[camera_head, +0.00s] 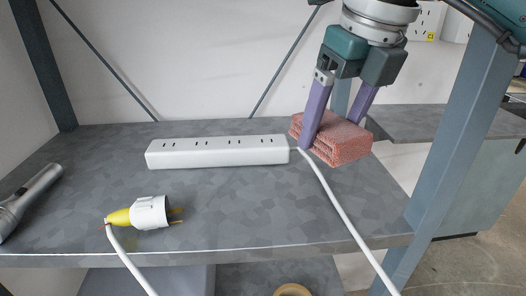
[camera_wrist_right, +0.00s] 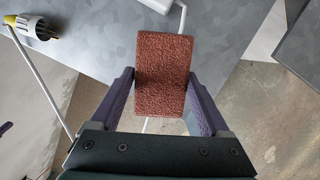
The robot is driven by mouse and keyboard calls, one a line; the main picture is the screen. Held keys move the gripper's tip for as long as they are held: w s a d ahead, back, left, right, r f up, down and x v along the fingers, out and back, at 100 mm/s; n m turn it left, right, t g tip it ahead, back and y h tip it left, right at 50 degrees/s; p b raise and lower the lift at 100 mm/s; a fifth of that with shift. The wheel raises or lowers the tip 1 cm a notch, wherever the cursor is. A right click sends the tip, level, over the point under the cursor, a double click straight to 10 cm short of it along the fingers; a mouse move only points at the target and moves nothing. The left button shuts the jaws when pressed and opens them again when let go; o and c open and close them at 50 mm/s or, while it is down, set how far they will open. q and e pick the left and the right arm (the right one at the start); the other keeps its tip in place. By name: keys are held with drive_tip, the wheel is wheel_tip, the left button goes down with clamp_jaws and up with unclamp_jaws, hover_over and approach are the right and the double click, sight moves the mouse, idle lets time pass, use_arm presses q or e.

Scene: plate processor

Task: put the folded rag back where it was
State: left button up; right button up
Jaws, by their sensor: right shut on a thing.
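The folded rag (camera_head: 343,146) is a reddish, rough-textured block of several layers. My right gripper (camera_head: 333,135) is shut on it, with a purple finger on either side. In the head view the rag shows at the right end of the metal shelf (camera_head: 230,215), beside the right end of the white power strip. I cannot tell whether its underside touches the shelf. In the right wrist view the rag (camera_wrist_right: 163,70) fills the space between the fingers and hides part of the shelf. My left gripper is not in view.
A white power strip (camera_head: 217,152) lies at the shelf's middle, its cord (camera_head: 340,212) running over the front edge. A yellow and white plug (camera_head: 150,213) lies at front left. A grey flashlight (camera_head: 32,198) lies far left. A blue-grey post (camera_head: 440,150) stands at right.

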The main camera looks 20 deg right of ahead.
hover_over(317, 196)
drive_tip(key=s, duration=0.1)
wheel_tip(317, 196, down, 5)
drive_tip(key=shift+s, duration=0.1)
wheel_tip(317, 196, down, 4)
drive_tip(key=shift+d+f, duration=0.1)
drive_tip(key=shift+f, duration=0.05)
drive_tip(key=o, duration=0.9)
drive_tip(key=shift+f, duration=0.2)
drive_tip(key=shift+c, duration=0.2)
drive_tip(key=o, duration=0.3)
drive_tip(key=shift+r, duration=0.15)
